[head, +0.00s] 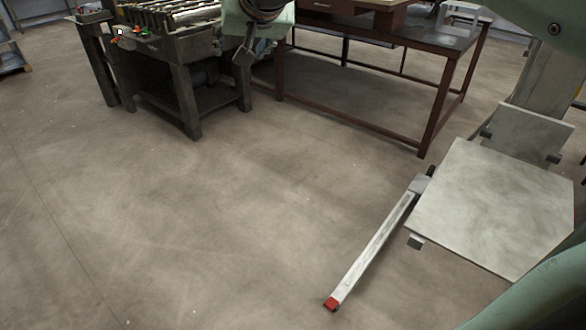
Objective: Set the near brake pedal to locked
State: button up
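A red pedal-like piece (331,304) sits at the near end of a long grey floor leg (370,250), low at the floor. It is small here, and I cannot tell whether it is pressed down or raised. The leg runs back to a stand with a flat grey plate (495,205) at the right. A dark part of my gripper (243,53) shows at the top centre, below a green arm link. It is far from the red piece. Its fingers are not clear enough to tell open from shut.
A dark roller machine (185,62) stands at the upper left. A brown-framed table (430,125) stands at the upper middle and right, behind the stand. The concrete floor (190,230) is clear from the left to the grey leg.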

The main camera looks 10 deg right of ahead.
jog(key=w+a+f+t+b, duration=0.2)
jog(key=w+a+f+b, duration=0.3)
jog(key=w+a, duration=0.4)
jog(key=w+d+f+m+g+h+b, duration=0.1)
jog(key=w+d+f+g+b, duration=0.3)
jog(key=f, duration=0.8)
jog(key=w+d+f+m+t+h+p, duration=0.15)
jog(key=d+f, duration=0.45)
jog(key=f, duration=0.7)
jog(key=w+d+f+g+h+b, duration=0.1)
jog(key=w+d+f+g+b, duration=0.2)
jog(key=f, duration=0.9)
jog(key=m+g+y+b, duration=0.2)
jog(key=m+g+b, duration=0.2)
jog(key=m+g, duration=0.3)
send_over(329, 305)
notch_tip(329, 305, down, 51)
jog(key=shift+m, duration=0.25)
notch_tip(329, 305, down, 11)
jog(key=b, duration=0.3)
jog(key=shift+a+f, duration=0.1)
jog(key=shift+a, duration=0.05)
grip_shut()
